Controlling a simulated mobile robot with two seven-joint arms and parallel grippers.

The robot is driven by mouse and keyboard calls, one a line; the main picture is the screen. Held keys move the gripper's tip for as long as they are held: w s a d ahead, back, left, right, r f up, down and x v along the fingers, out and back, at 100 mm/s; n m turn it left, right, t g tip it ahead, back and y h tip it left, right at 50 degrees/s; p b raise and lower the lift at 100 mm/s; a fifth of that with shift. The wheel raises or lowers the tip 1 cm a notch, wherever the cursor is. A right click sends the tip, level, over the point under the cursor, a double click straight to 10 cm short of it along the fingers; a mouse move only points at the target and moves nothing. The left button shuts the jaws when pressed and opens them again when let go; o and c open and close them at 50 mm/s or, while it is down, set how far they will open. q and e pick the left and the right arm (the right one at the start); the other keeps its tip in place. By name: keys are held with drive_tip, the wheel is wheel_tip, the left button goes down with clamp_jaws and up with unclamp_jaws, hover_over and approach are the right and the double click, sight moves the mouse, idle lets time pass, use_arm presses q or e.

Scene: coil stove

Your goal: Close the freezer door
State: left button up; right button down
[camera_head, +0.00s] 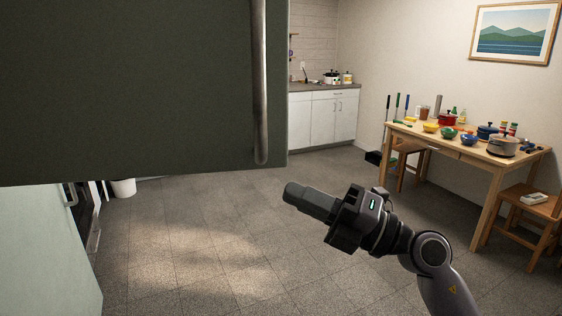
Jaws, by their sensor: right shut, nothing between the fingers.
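A large dark green door panel (130,85), which I take to be the freezer door, fills the upper left in the head view. A long vertical metal handle (260,85) runs near its right edge. Its lower edge hangs above the floor, with open room visible beneath. Its top and left side are out of frame, so the hinge and the freezer body are hidden. My right gripper (290,193) is shut and empty. It points left, below and just right of the door's lower right corner, apart from it in the picture. My left gripper is not in view.
A pale green panel (45,250) stands at the lower left. A white bin (123,188) stands behind, under the door. A wooden table (478,158) with pots and bowls and a stool (530,210) stand at right. White cabinets (322,118) are at the back. The middle floor (200,245) is clear.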

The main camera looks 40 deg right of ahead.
drive_tip(key=shift+w+r+p, duration=0.25)
drive_tip(key=shift+w+r, duration=0.15)
drive_tip(key=shift+w, duration=0.45)
drive_tip(key=shift+w+r+p, duration=0.3)
drive_tip(key=shift+w+r, duration=0.05)
drive_tip(key=shift+w, duration=0.55)
drive_tip(key=shift+w+r+p, duration=0.25)
drive_tip(key=shift+w+r, duration=0.15)
drive_tip(key=shift+w, duration=0.45)
